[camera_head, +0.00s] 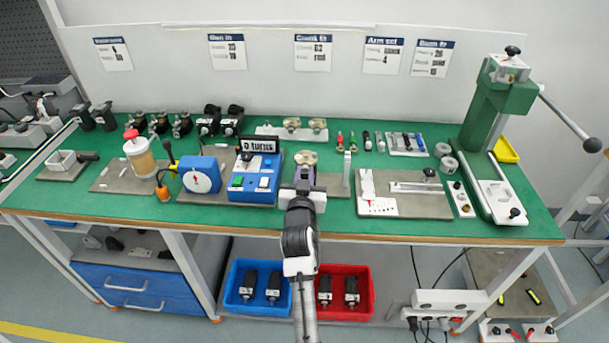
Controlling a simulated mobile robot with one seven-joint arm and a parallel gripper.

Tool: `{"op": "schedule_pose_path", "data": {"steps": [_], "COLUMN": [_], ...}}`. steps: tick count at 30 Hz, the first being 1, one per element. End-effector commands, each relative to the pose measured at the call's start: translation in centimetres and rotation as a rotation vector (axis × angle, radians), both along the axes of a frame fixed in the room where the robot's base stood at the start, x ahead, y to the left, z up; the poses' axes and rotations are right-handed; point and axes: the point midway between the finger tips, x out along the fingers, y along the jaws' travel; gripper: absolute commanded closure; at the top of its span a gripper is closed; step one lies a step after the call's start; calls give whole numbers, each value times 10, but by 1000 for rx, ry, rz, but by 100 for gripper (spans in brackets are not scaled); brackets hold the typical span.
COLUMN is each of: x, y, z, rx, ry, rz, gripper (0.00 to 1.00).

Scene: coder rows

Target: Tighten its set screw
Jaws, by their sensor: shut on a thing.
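My gripper (304,184) is over the front middle of the green bench, right of the blue unit with the display (256,170). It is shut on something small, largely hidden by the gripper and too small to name. A round cream-and-metal part (306,158) shows just beyond the gripper's tip on a grey plate (335,185). I cannot tell whether the gripper touches it. No set screw can be made out at this size.
A blue box with a white dial (201,175) stands left, beside a jar with a red lid (139,157). A slotted fixture (405,193) lies right. A green lever press (495,100) stands far right. Blue (233,298) and red (366,298) bins sit below the bench.

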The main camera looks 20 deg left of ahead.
Motion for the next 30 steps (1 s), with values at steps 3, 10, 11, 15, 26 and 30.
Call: {"op": "schedule_pose_path", "data": {"steps": [3,10,11,15,26,30], "x": [0,0,0,0,0,0], "y": [0,0,0,0,0,0], "z": [-3,-1,0,1,0,0], "rx": [36,145,148,149,148,148], "ry": [9,39,41,42,42,43], "rz": [1,1,1,0,0,0], "gripper": [100,100,100,100,59,59]}}
